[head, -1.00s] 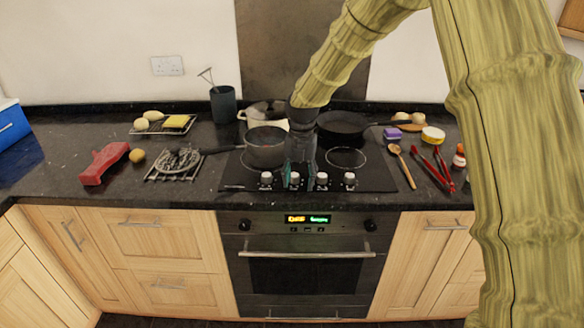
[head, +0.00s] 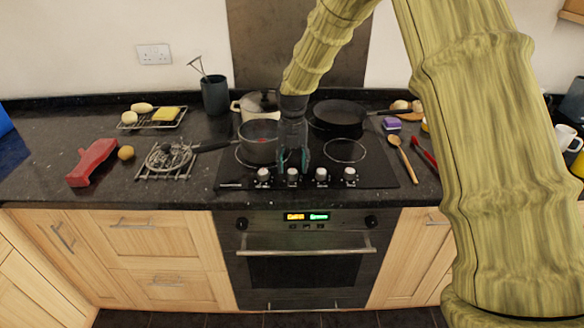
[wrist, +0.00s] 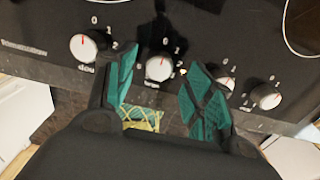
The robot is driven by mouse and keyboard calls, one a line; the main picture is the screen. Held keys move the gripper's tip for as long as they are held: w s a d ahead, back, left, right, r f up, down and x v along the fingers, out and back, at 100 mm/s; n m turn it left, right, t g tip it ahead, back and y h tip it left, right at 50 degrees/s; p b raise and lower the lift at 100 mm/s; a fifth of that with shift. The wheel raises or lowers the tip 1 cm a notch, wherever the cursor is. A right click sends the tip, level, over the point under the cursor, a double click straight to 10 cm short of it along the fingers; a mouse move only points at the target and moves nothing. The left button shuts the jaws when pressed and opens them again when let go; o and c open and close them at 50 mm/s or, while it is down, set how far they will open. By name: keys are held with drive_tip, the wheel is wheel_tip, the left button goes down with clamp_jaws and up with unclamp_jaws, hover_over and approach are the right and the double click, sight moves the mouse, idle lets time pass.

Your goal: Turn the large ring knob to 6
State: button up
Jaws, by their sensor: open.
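Several white knobs stand in a row along the front of the black hob (head: 385,175). In the wrist view these are the first knob (wrist: 84,47), the second knob (wrist: 158,68), the third knob (wrist: 226,84) and the rightmost knob (wrist: 265,96). Red marks on the first two point near 0. In the head view my gripper (head: 293,160) hovers behind that knob (head: 292,175); contact cannot be told.
A saucepan (head: 257,150) stands left of my gripper, with a cream pot (head: 246,106) behind. A black frying pan (head: 339,124) is at the back right. A wooden spoon (head: 402,160) lies right of the hob. The worktop's front strip is clear.

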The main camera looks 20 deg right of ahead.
sight(292, 172)
drive_tip(key=shift+f, duration=1.5)
drive_tip(key=shift+s, duration=0.1)
drive_tip(key=shift+c, duration=0.4)
drive_tip(key=c, duration=1)
